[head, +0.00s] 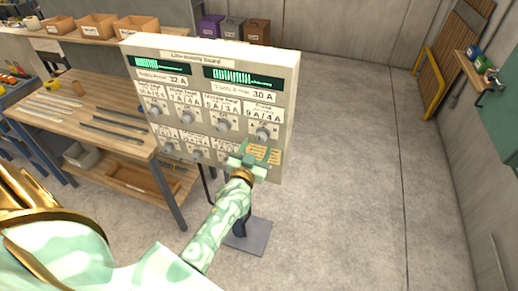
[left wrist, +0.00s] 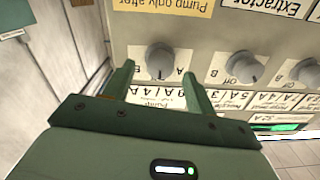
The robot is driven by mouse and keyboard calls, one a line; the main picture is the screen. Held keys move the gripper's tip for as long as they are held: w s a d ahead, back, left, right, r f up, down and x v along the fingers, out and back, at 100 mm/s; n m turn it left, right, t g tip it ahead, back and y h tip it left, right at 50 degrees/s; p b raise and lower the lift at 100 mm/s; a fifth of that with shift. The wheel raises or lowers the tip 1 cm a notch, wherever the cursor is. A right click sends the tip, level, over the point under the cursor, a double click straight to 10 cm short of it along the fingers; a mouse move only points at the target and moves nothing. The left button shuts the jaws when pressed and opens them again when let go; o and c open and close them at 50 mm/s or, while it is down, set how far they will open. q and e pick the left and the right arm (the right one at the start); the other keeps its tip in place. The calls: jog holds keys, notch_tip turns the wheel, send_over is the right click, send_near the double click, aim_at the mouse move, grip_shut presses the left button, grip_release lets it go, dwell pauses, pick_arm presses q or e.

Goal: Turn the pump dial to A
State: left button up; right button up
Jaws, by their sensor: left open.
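The pump dial (head: 262,133) is a grey knob at the right end of the panel's upper dial row, under a label that reads Pump. In the left wrist view, which shows the panel upside down, the pump dial (left wrist: 160,60) lies between the fingertips of my open left gripper (left wrist: 158,76). A letter A is printed beside the dial; its exact setting is hard to read. In the head view my left gripper (head: 255,157) is at the panel's lower right, just below the dial. I cannot tell whether the fingers touch it. My right gripper is not in view.
The white panel (head: 215,50) carries several other dials and two green displays. A yellow note (left wrist: 165,6) sits by the pump dial. A neighbouring dial (left wrist: 243,67) is close to one finger. A wooden workbench (head: 85,105) stands at the left; the floor at right is clear.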

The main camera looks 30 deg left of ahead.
aim_at(261, 136)
pick_arm(q)
jog(key=shift+b+x, duration=0.5)
jog(key=shift+x, duration=0.95)
jog(key=c, duration=1)
